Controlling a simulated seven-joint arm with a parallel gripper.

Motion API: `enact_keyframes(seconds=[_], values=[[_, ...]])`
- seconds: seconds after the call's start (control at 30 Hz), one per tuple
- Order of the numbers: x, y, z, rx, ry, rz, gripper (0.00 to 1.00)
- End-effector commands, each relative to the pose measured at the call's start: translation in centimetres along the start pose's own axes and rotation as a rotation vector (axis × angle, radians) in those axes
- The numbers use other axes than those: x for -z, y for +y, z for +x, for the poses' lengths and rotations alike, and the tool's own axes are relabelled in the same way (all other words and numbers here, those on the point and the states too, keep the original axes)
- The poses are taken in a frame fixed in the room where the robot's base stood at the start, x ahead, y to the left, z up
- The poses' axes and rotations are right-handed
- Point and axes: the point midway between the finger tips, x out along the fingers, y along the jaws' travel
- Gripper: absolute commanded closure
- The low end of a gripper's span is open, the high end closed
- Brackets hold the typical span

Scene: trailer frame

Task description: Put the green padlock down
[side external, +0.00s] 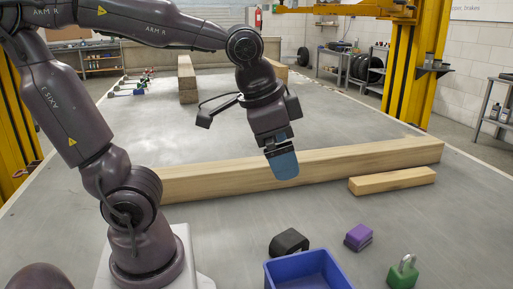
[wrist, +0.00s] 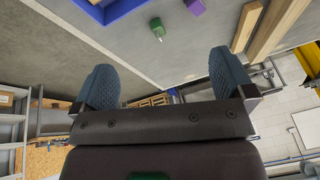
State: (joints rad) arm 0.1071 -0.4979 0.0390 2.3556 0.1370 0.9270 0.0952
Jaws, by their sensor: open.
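The green padlock (side external: 402,273) stands upright on the grey deck at the lower right of the side view, its metal shackle on top. It also shows near the top middle of the wrist view (wrist: 156,24). My gripper (side external: 284,166) is raised above the deck near the long wooden beam, well apart from the padlock, which lies to its lower right in the side view. In the wrist view its two blue pads (wrist: 165,76) are spread wide with nothing between them.
A blue bin (side external: 308,272) stands left of the padlock. A purple block (side external: 358,237) and a black block (side external: 289,242) lie nearby. A long wooden beam (side external: 350,160) crosses the deck, with a short one (side external: 392,181) in front. The deck around the padlock is clear.

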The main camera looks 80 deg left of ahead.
Motion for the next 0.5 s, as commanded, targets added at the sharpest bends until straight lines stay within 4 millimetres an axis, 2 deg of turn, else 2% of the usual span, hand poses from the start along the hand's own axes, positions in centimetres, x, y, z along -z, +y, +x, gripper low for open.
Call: enact_keyframes(seconds=[0.03, 0.1, 0.2, 0.5], values=[[-1.1, 0.1, -0.7, -0.011, 0.04, -0.068, 0.0], [-2.2, 0.5, -1.2, -0.027, 0.081, -0.144, 0.0], [-3.2, 0.8, -1.6, -0.042, 0.117, -0.213, 0.0], [-3.6, 1.1, -1.7, -0.052, 0.133, -0.247, 0.0]])
